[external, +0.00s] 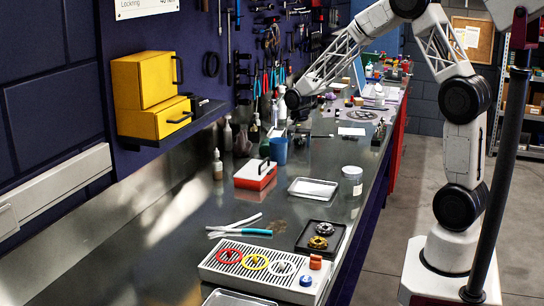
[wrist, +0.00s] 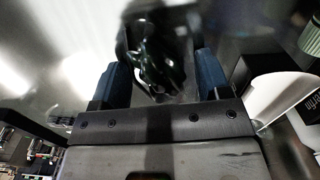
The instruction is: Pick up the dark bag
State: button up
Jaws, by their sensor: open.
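In the wrist view a dark, glossy, crumpled shape, which looks like the dark bag (wrist: 158,65), lies between the two blue fingers of my gripper (wrist: 161,78). The fingers stand apart, one on each side of it, and I cannot tell whether either touches it. Its upper part is blurred and in shadow. In the external view my gripper (external: 299,108) is low over the far part of the bench, small and dark against the clutter. I cannot make out the bag clearly there.
A blue cup (external: 278,151), small bottles (external: 218,165) and a red-and-white box (external: 255,175) stand near the wall side. In the wrist view a white labelled object (wrist: 278,97) is close on the right.

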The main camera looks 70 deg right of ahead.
aim_at(299, 139)
dwell(0.4)
jog(key=c, duration=1)
jog(key=shift+r, duration=0.25)
jog(key=shift+r, duration=0.55)
notch_tip(299, 139, up, 2)
jog(key=shift+r, duration=0.1)
jog(key=s+a, duration=0.2)
jog(key=s, duration=0.3)
jog(key=s+a+r, duration=0.1)
jog(key=s+a, duration=0.1)
jog(key=s, duration=0.2)
jog(key=s+a, duration=0.2)
jog(key=s, duration=0.3)
jog(key=shift+s+a+r, duration=0.15)
jog(key=shift+s, duration=0.2)
